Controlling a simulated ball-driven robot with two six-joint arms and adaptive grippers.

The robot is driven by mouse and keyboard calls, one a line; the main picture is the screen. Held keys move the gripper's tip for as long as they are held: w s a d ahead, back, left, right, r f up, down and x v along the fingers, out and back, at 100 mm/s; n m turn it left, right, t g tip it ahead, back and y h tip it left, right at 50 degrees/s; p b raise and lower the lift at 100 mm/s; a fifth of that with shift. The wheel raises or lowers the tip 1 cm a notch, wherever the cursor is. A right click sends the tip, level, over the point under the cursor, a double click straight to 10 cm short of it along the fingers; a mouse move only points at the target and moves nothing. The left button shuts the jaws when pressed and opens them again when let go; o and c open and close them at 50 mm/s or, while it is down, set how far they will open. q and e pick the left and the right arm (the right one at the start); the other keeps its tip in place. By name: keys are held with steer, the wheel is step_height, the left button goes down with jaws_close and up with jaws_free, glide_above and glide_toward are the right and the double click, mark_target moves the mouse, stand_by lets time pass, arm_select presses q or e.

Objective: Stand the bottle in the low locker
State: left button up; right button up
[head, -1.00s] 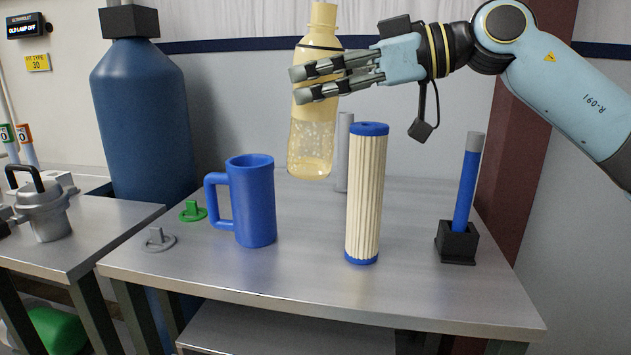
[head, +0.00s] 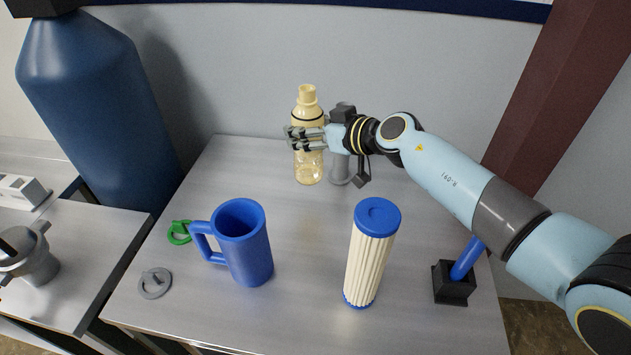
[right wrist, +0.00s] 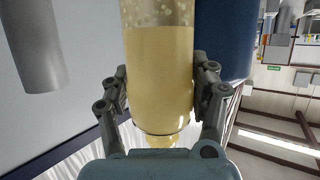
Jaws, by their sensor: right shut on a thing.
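The bottle (head: 309,168) is pale yellow and see-through, with a dark ring near its neck. It is upright at the back of the metal table in the head view. My right gripper (head: 292,139) is shut around its upper half. In the right wrist view the bottle (right wrist: 160,70) fills the middle between both fingers of the gripper (right wrist: 162,85). I cannot tell whether its base touches the table. No locker shows clearly in these frames. My left gripper is not in view.
A blue mug (head: 250,250), a white pleated filter (head: 368,265) with blue caps and a black holder (head: 453,283) stand on the table (head: 300,325). A grey cylinder (head: 340,172) is close to the bottle. A green clip (head: 179,232) and grey clip (head: 154,283) lie left.

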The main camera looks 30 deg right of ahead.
mark_target(309, 162)
step_height(309, 162, down, 5)
steer(key=b, duration=0.2)
steer(key=shift+s+b, duration=0.1)
steer(key=shift+b, duration=0.25)
step_height(309, 162, down, 4)
steer(key=b, duration=0.2)
steer(key=shift+r+b, duration=0.15)
steer(key=shift+b, duration=0.2)
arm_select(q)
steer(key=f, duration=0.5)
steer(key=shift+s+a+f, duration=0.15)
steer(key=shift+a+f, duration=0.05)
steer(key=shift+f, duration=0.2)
arm_select(e)
steer(key=shift+r, duration=0.1)
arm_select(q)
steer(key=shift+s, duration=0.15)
arm_select(e)
steer(key=o, duration=1.4)
steer(key=shift+o, duration=0.2)
